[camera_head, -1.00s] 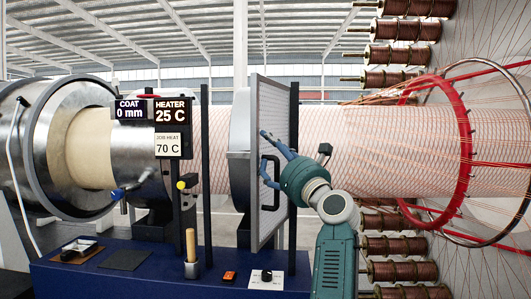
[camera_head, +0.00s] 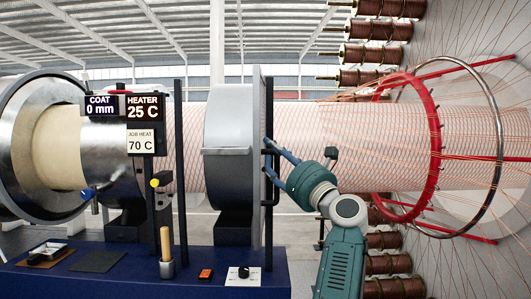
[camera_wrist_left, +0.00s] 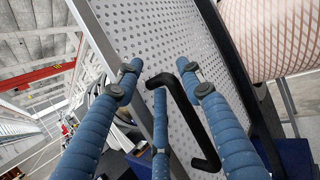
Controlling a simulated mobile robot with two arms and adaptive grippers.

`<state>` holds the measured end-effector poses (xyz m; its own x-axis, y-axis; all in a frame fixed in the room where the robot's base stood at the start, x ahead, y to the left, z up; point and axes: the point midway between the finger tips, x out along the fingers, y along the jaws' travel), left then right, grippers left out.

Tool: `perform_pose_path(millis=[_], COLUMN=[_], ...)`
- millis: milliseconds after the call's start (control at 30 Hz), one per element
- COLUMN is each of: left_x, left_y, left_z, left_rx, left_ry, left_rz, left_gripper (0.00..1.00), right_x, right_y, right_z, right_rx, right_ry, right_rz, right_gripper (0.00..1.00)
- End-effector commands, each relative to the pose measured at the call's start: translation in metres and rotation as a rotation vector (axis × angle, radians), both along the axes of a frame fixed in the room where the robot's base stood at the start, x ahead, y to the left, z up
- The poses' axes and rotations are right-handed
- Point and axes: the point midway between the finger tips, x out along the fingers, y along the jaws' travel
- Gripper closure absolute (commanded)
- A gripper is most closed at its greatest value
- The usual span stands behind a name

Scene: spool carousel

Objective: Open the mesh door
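The mesh door (camera_head: 257,120) is a pale perforated panel in a grey frame, standing nearly edge-on to the head view. In the left wrist view its perforated face (camera_wrist_left: 180,40) fills the upper middle. A black bar handle (camera_head: 269,195) stands out from its right face; the handle also shows in the left wrist view (camera_wrist_left: 197,125). My left gripper (camera_head: 268,157) is at the handle, its blue fingers spread and pointing at the door. In the left wrist view the fingers (camera_wrist_left: 158,78) sit around the handle's upper end; I cannot tell whether they touch it. My right gripper is not in view.
A mesh-wrapped tube (camera_head: 350,140) runs behind the door through a red ring (camera_head: 436,150). Dark posts (camera_head: 179,170) and a heater display (camera_head: 147,108) stand left of it. The blue bench (camera_head: 205,262) carries a knob box (camera_head: 243,276) and a wooden-handled tool (camera_head: 165,245). Copper spools (camera_head: 388,265) are at right.

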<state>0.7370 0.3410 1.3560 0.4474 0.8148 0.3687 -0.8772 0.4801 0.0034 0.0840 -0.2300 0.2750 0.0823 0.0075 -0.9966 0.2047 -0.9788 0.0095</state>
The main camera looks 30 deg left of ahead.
Motion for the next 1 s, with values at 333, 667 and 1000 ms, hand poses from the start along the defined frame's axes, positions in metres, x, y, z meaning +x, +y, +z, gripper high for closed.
perform_pose_path(millis=[333,667,1000], left_x=[0.007,0.008,0.008], left_y=[-0.021,-0.027,-0.027], left_z=[-0.011,-0.014,-0.014], left_rx=[-0.001,-0.001,-0.002], left_ry=[0.002,0.002,0.003], left_rz=[0.003,0.005,0.005], left_gripper=[0.62,0.62,0.62], right_x=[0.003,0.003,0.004], right_y=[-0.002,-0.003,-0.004], right_z=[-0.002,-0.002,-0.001], right_rx=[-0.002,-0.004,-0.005], right_ry=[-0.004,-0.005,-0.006], right_rz=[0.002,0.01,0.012], right_gripper=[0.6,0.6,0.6])
